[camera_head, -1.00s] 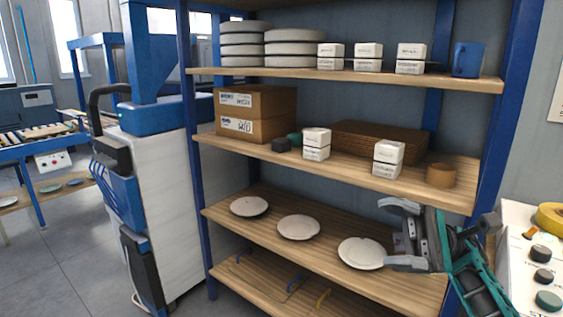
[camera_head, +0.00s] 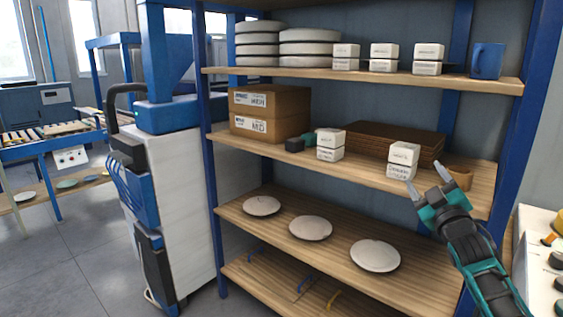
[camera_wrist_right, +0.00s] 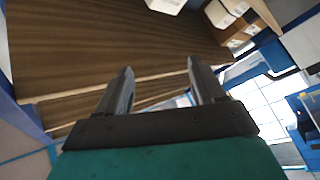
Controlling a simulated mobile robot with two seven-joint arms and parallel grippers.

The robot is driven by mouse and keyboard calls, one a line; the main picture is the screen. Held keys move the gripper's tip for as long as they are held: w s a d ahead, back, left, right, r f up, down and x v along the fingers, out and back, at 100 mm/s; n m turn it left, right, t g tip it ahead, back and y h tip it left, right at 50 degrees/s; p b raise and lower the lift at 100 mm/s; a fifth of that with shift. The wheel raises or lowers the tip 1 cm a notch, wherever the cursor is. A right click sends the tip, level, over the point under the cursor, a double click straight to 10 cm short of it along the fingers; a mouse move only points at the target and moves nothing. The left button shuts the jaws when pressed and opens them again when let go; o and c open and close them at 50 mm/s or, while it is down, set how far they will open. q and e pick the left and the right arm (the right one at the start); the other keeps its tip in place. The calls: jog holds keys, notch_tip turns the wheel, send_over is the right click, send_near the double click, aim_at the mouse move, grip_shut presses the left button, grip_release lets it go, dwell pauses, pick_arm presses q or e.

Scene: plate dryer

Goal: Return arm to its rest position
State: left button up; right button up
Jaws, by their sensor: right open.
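My right gripper (camera_head: 427,180) is open and empty in the head view, in front of the shelf rack's right side at about the height of the middle shelf (camera_head: 350,165). Its two spread fingers (camera_wrist_right: 160,90) show in the right wrist view with nothing between them. Three white plates lie on the shelf below: a left plate (camera_head: 262,205), a middle plate (camera_head: 311,228) and a right plate (camera_head: 375,256). The gripper is apart from the plates, above and to the right of the right plate. My left gripper is not in view.
The middle shelf holds cardboard boxes (camera_head: 270,113), small white boxes (camera_head: 403,159) and a brown tape roll (camera_head: 459,177) close behind my gripper. A blue rack post (camera_head: 530,120) stands at the right. A control panel (camera_head: 540,235) stands at the lower right. Floor (camera_head: 80,260) is open at left.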

notch_tip(320, 180, down, 7)
jog(key=d+m+g+h, duration=0.2)
jog(key=m+g, duration=0.2)
jog(key=m, duration=0.2)
jog(key=s+a+f+g+y+b, duration=0.1)
jog(key=s+a+f, duration=0.4)
jog(key=f, duration=0.4)
jog(key=s+a+f+g+y+b, duration=0.1)
jog(key=s+a+f, duration=0.2)
jog(key=s+f, duration=0.5)
jog(key=s+a+f+g+b, duration=0.1)
jog(key=s+a+f, duration=0.3)
jog(key=s+f, duration=0.4)
jog(key=s+a+f+g+y+b, duration=0.1)
jog(key=s+a+f+g, duration=0.2)
jog(key=s, duration=1.3)
notch_tip(320, 180, down, 5)
jog(key=shift+a+r+g+y, duration=0.1)
jog(key=shift+a+g+y, duration=0.2)
jog(key=shift+a, duration=0.75)
